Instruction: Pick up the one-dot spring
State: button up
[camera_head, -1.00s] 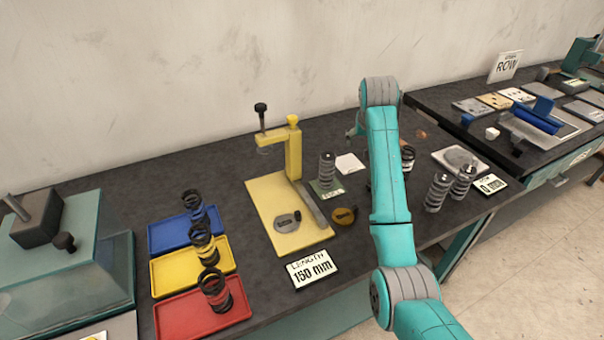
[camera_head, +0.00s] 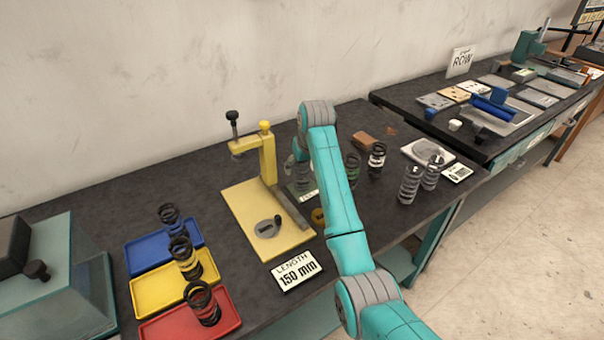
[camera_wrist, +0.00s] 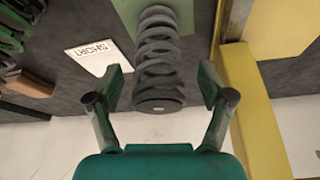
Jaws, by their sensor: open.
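A grey spring (camera_wrist: 158,50) with a dark end cap stands on a green pad (camera_wrist: 187,14) in the wrist view. A small light mark shows on its cap, but I cannot count dots surely. My gripper (camera_wrist: 163,80) is open, with one finger on each side of the spring's capped end and gaps on both sides. In the head view the spring (camera_head: 303,176) stands on the green pad (camera_head: 292,190) behind the yellow stand, close beside my arm. My gripper is mostly hidden there by my arm.
A SHORT card (camera_wrist: 97,57) lies beside the spring. A yellow stand (camera_head: 268,160) is close on the other side. Other springs (camera_head: 376,160) stand to the right. Blue, yellow and red trays (camera_head: 150,258) with springs are at left. A LENGTH 150 mm card (camera_head: 296,271) lies in front.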

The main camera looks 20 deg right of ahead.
jog(key=shift+x, duration=1.55)
jog(key=shift+d, duration=0.1)
jog(key=c, duration=1.4)
jog(key=shift+o, duration=0.2)
jog(key=shift+r, duration=0.15)
